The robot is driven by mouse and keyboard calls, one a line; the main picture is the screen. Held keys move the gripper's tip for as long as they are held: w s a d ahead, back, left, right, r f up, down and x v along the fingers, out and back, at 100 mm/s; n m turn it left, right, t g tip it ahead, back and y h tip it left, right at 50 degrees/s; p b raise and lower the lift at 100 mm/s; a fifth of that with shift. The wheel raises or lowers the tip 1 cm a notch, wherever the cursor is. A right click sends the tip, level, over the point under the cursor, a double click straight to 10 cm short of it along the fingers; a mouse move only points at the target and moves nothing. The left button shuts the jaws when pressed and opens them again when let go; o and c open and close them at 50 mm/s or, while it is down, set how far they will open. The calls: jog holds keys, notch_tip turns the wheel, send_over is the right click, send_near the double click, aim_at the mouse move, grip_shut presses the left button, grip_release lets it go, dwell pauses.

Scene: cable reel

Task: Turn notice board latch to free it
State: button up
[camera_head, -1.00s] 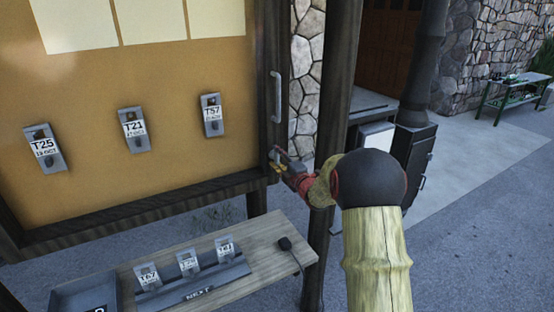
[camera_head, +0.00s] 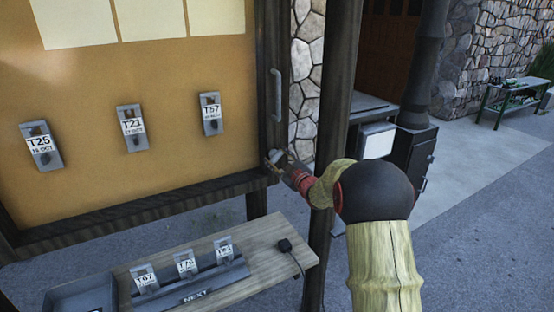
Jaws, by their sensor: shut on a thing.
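The notice board (camera_head: 180,165) has a tan face in a dark wooden frame and fills the left of the head view. My gripper (camera_head: 275,162) is at the right frame post, low down, below a grey vertical handle (camera_head: 276,95). It is shut on a small grey piece there, which looks like the latch. The fingers hide most of the latch, so its exact angle cannot be told. Three tagged holders, T25 (camera_head: 40,145), T21 (camera_head: 132,128) and T57 (camera_head: 210,113), hang on the board.
A wooden shelf (camera_head: 265,235) below the board carries a rack (camera_head: 195,290) with three tags, a dark tray (camera_head: 80,296) and a small black corded item (camera_head: 286,245). A wooden post (camera_head: 338,110) stands close behind my gripper. Paving lies open at right.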

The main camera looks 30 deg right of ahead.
jog(key=m+p, duration=0.1)
jog(key=m, duration=0.3)
jog(key=shift+m, duration=0.3)
jog(key=shift+m+p, duration=0.5)
jog(key=shift+m, duration=1.2)
jog(key=shift+f+m, duration=0.1)
jog(key=shift+m, duration=0.2)
jog(key=o, duration=1.2)
jog(key=s, duration=1.2)
jog(key=shift+d, duration=0.2)
